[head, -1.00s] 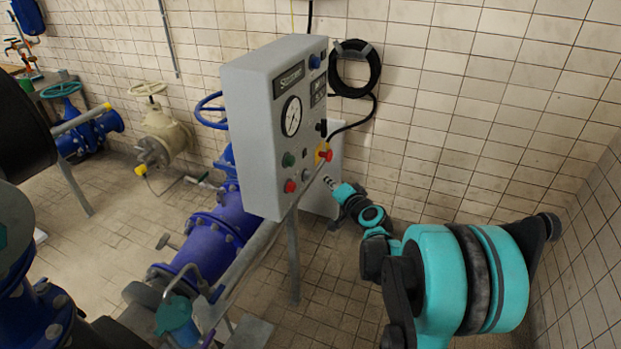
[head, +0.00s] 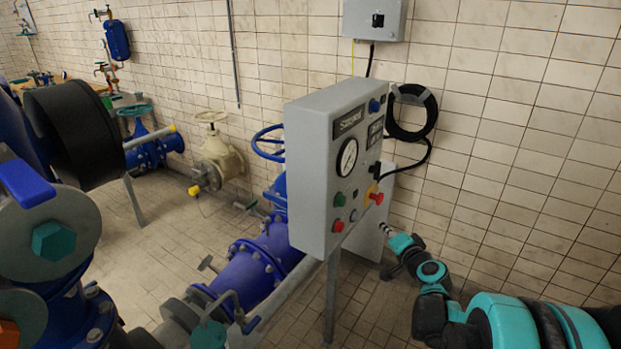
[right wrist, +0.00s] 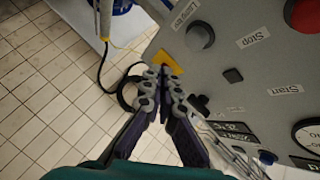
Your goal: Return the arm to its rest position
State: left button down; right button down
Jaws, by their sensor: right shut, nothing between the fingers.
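My right arm comes in from the lower right of the head view. Its gripper (head: 386,228) is beside the lower right of a grey control box, below the red mushroom button (head: 377,198). In the right wrist view the two fingers (right wrist: 165,72) are closed together with nothing between them. They appear in front of the box face, near a yellow plate (right wrist: 167,62); I cannot tell whether they touch it. My left gripper is not in view.
The control box (head: 309,180) has a gauge (head: 346,158), a green button (head: 339,199) and a lower red button (head: 338,226). A coiled black cable (head: 411,112) hangs on the tiled wall behind. Blue pipework (head: 240,278) runs left of the box. Open floor lies farther left.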

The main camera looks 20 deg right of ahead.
jog(key=s+a+n+g+y, duration=0.2)
jog(key=s+a+n, duration=0.25)
jog(key=a, duration=0.45)
jog(key=s+a+n+g+y, duration=0.1)
jog(key=s+a+n+g, duration=0.15)
jog(key=s+a, duration=0.45)
jog(key=s+a+f+n+g+h, duration=0.1)
jog(key=s+a+f+n+g, duration=0.1)
jog(key=s, duration=0.5)
jog(key=s+a+f+n+g+h+b, duration=0.1)
jog(key=s+a+f+n, duration=0.2)
jog(key=s, duration=0.4)
jog(key=shift+s+a+f+g, duration=0.15)
jog(key=shift+a+f+g, duration=0.2)
jog(key=shift+a+f, duration=0.5)
jog(key=shift+a+r, duration=0.15)
